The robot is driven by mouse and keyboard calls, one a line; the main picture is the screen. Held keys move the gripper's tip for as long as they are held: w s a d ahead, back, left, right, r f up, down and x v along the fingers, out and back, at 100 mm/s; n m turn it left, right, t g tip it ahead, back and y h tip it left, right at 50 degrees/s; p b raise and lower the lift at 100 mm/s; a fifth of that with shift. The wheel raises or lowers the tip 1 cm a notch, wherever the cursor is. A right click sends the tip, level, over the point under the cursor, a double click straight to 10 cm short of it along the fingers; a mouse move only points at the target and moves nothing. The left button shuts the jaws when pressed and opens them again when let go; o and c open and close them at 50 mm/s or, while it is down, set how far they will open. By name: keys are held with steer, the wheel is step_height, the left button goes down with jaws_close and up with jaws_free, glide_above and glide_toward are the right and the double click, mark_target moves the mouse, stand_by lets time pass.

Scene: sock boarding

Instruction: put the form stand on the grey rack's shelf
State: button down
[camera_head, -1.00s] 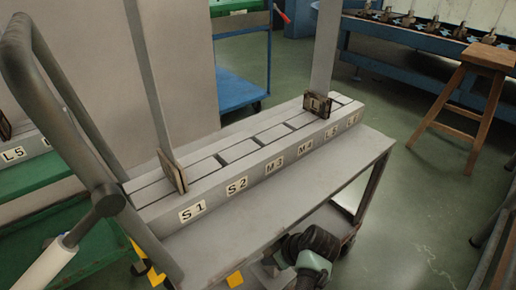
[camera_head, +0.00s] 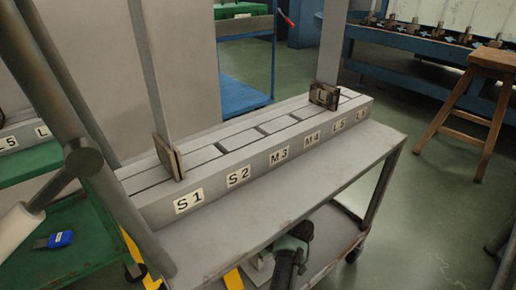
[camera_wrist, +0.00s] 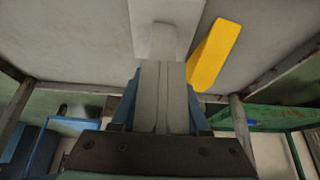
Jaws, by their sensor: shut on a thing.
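My gripper (camera_wrist: 162,82) is shut on a pale grey bar-like piece (camera_wrist: 158,38), which I take to be the form stand. In the wrist view the bar runs up from between the blue fingers to a wider block, over or against a grey panel. I cannot tell whether they touch. The grey rack (camera_head: 310,180) stands in the middle of the head view. Its lower shelf (camera_head: 325,245) shows under the top. My arm reaches down in front of it, and a pale piece (camera_head: 258,268) shows beside the arm. The fingertips are hidden there.
A labelled slotted block (camera_head: 225,178) with two upright boards sits on the rack's top. A yellow bar (camera_wrist: 215,55) lies close beside the held piece. A green cart (camera_head: 85,255) with a blue item (camera_head: 60,239) is left. A wooden stool (camera_head: 490,70) stands right, with clear floor between.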

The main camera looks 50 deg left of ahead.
steer(key=shift+f, duration=0.15)
steer(key=shift+c, duration=2)
jaws_free()
steer(key=shift+d+r+p, duration=0.2)
steer(key=shift+r+p, duration=0.5)
steer(key=shift+p, duration=0.1)
steer(key=s+d+p, duration=0.1)
steer(key=d+p, duration=0.5)
steer(key=d, duration=0.6)
steer(key=shift+d, duration=0.1)
